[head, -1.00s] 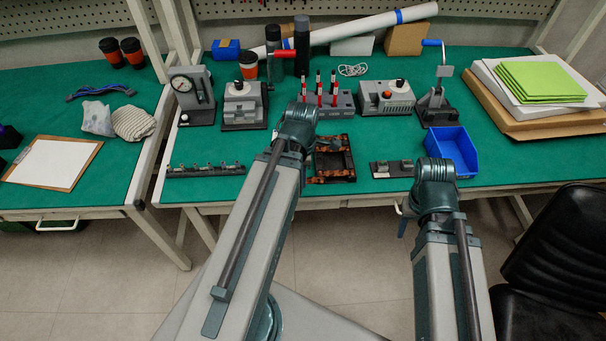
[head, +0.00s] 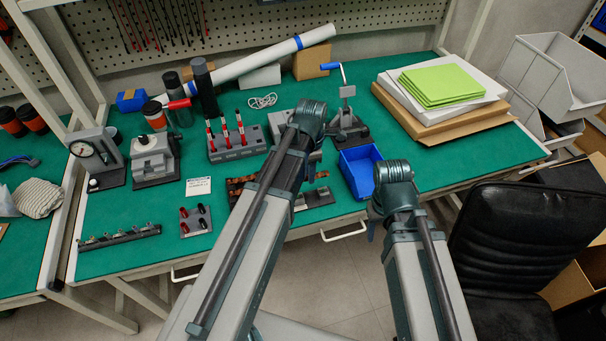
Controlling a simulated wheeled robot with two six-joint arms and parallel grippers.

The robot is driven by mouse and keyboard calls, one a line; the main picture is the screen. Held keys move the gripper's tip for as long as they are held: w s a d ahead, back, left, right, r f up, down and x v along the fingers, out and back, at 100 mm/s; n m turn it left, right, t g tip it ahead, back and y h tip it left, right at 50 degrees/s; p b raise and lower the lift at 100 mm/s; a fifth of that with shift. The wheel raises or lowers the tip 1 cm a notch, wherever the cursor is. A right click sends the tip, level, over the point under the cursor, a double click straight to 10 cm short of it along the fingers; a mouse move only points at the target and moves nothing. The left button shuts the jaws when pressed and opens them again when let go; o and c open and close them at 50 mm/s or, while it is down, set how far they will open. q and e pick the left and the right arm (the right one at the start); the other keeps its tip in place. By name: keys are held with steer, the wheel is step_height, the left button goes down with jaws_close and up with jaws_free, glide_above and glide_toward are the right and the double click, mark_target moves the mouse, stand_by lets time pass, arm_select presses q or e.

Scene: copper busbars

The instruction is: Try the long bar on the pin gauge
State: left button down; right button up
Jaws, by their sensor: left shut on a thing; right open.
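My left arm crosses the middle of the head view and hides its own gripper and whatever it holds. My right arm is to its right, and its gripper does not show either. Copper-coloured pieces show on a dark tray (head: 318,196) partly behind my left arm. I cannot make out the long bar. A small plate with red and black upright pegs (head: 195,221) lies near the front edge. I cannot tell which of these is the pin gauge.
A dark rail with small fittings (head: 118,237) lies at the front left. A dial gauge (head: 97,158) and a grey fixture (head: 153,158) stand behind it. A blue bin (head: 358,172) and a lever press (head: 347,120) are on the right. A white card (head: 198,187) lies flat.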

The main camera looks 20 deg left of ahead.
arm_select(q)
steer(key=shift+f+b, duration=3.1)
steer(key=shift+f, duration=0.05)
steer(key=shift+f, duration=0.15)
steer(key=shift+f+b, duration=0.2)
steer(key=shift+b, duration=0.2)
steer(key=shift+f, duration=0.2)
steer(key=shift+f+b, duration=0.35)
steer(key=shift+b, duration=0.2)
steer(key=shift+f+b, duration=0.3)
steer(key=c, duration=0.6)
jaws_free()
